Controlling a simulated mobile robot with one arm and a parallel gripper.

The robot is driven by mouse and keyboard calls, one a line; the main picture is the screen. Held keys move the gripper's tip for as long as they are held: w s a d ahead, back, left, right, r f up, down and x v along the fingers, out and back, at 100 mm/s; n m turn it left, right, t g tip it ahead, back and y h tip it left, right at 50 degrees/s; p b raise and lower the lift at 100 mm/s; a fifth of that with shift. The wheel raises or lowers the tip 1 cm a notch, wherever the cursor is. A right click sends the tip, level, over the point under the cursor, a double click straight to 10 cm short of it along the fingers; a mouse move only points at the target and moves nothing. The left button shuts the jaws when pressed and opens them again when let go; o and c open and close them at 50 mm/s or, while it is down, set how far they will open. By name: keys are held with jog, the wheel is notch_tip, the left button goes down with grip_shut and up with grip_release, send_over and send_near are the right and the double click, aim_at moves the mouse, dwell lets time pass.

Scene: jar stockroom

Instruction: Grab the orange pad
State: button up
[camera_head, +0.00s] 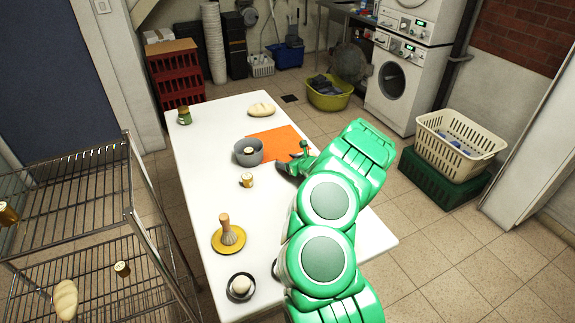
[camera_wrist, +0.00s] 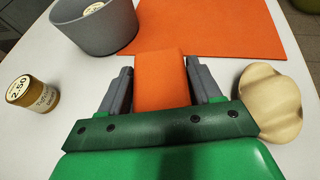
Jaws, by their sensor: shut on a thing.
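My gripper (camera_wrist: 160,85) is low over the white table, with its two dark fingers on either side of a narrow orange pad (camera_wrist: 160,80). The fingers are shut on the pad, which runs forward between them. Its far end overlaps the near edge of a broad orange sheet (camera_wrist: 225,25) in the wrist view. I cannot tell whether the two are joined. In the head view the sheet (camera_head: 272,142) lies flat on the table, and my green arm and dark gripper (camera_head: 288,171) hide the piece between the fingers.
A grey bowl (camera_head: 248,153) stands beside the sheet; a small labelled jar (camera_head: 247,181) is left of my gripper. A beige, bread-like lump (camera_wrist: 270,100) is close on the right. A bread loaf (camera_head: 261,110) lies beyond.

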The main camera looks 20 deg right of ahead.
aim_at(287, 155)
jog(key=shift+r, duration=0.4)
notch_tip(287, 155, up, 3)
jog(key=shift+f, duration=0.15)
jog(key=s+r, duration=0.2)
jog(key=s+a+r, duration=0.1)
jog(key=s+r, duration=0.1)
jog(key=r, duration=0.1)
jog(key=shift+s+a+r, duration=0.15)
jog(key=shift+s+r, duration=0.05)
jog(key=shift+s, duration=0.05)
jog(key=s+a+r, duration=0.3)
jog(key=s+r, duration=0.1)
jog(key=s, duration=0.4)
jog(key=shift+s, duration=0.4)
